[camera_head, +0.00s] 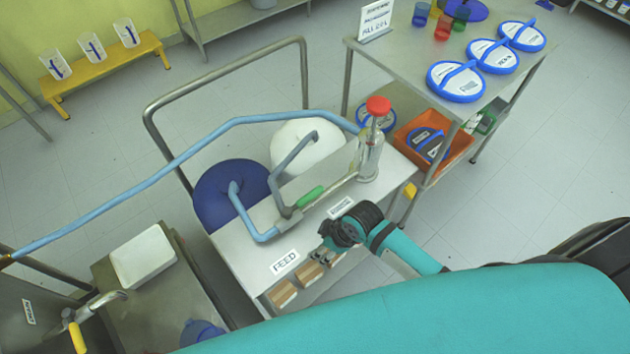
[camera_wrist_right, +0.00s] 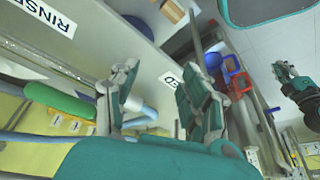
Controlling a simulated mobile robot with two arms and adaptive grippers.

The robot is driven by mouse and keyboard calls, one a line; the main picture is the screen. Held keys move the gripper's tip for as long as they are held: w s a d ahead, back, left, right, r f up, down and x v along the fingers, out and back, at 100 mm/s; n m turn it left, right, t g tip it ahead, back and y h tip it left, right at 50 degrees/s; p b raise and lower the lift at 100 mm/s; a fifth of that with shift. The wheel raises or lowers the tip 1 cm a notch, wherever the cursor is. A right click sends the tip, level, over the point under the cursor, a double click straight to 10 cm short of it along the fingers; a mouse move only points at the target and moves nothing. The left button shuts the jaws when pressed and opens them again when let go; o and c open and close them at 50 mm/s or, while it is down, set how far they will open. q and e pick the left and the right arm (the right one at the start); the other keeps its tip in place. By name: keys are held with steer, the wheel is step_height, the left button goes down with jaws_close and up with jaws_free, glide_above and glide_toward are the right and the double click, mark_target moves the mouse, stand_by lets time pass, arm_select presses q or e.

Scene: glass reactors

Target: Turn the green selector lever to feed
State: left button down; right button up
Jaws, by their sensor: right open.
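The green selector lever (camera_head: 311,196) sits on a grey valve (camera_head: 290,213) above the cart top and points right, toward the glass vessel and the label beside it. The FEED label (camera_head: 285,261) is at the cart's front left. My right gripper (camera_head: 332,238) is over the cart's front edge between the labels, apart from the lever. In the right wrist view its fingers (camera_wrist_right: 163,92) are spread and empty, with the green lever (camera_wrist_right: 55,102) to their left. My left gripper (camera_wrist_right: 291,82) appears at right, its jaws unclear.
Blue pipes (camera_head: 262,117) run over the cart and join the valve. A glass vessel with a red cap (camera_head: 377,106) stands at the cart's right end. A metal rail (camera_head: 225,72) rises behind. Wooden blocks (camera_head: 283,293) sit under the front edge.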

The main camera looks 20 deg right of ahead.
steer(key=w+r+n, duration=0.3)
steer(key=r, duration=0.1)
arm_select(q)
step_height(320, 180, up, 4)
steer(key=p, duration=0.3)
arm_select(e)
steer(key=n+g+y, duration=0.1)
steer(key=n+g, duration=0.2)
steer(key=n, duration=0.7)
glide_toward(315, 192)
arm_select(q)
step_height(315, 192, down, 10)
steer(key=b, duration=1)
steer(key=shift+w+d, duration=0.2)
steer(key=shift+w, duration=0.15)
arm_select(e)
steer(key=x, duration=0.9)
steer(key=shift+a+f, duration=0.1)
steer(key=shift+f, duration=0.15)
jaws_close()
